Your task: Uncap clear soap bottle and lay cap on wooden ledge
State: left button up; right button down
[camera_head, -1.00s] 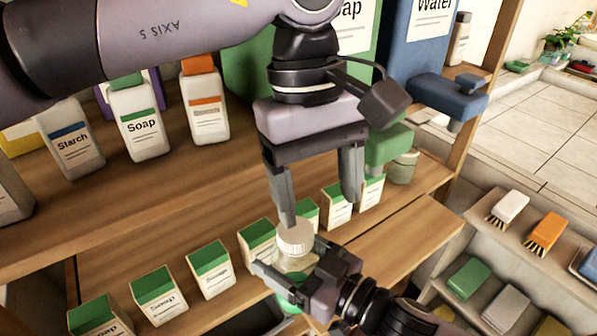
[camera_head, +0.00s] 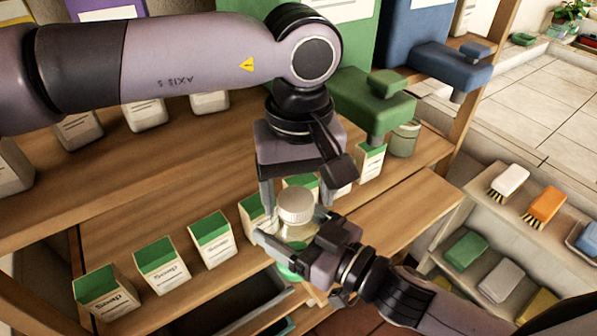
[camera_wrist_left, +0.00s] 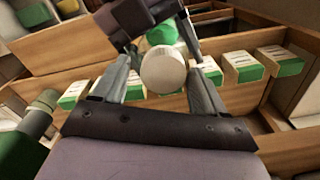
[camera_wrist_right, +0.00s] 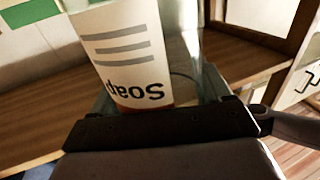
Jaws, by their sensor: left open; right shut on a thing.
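The clear soap bottle (camera_head: 297,229) stands upright with its ribbed white cap (camera_head: 296,204) on top. My right gripper (camera_head: 293,236) is shut on the bottle body from the right. The right wrist view shows the bottle's "Soap" label (camera_wrist_right: 125,55) upside down, very close. My left gripper (camera_head: 297,192) points down over the bottle, open, with one finger on each side of the cap. In the left wrist view the cap (camera_wrist_left: 163,70) sits between the open fingers, with gaps visible at both sides. A bare wooden ledge (camera_head: 395,232) lies to the right of the bottle.
Several green-topped soap boxes (camera_head: 211,240) line the shelf left of and behind the bottle. A green dispenser jug (camera_head: 370,100) and a blue one (camera_head: 435,65) stand behind. Brushes (camera_head: 545,203) and sponges sit on a side rack at right. The upper wooden shelf (camera_head: 120,185) has bare space.

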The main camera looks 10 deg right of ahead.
pick_arm(q)
jog(key=shift+d, duration=0.1)
jog(key=c, duration=1.1)
jog(key=n, duration=0.7)
jog(key=shift+d, duration=0.1)
jog(key=n, duration=0.6)
jog(key=shift+w+r+n, duration=0.1)
jog(key=shift+n, duration=0.2)
jog(key=n, duration=0.8)
jog(key=shift+w+a, duration=0.1)
jog(key=shift+a, duration=0.1)
jog(key=n, duration=0.4)
jog(key=shift+w+a+n, duration=0.1)
jog(key=shift+n, duration=0.3)
jog(key=n, duration=0.3)
jog(key=shift+a+n, duration=0.1)
jog(key=shift+n, duration=0.3)
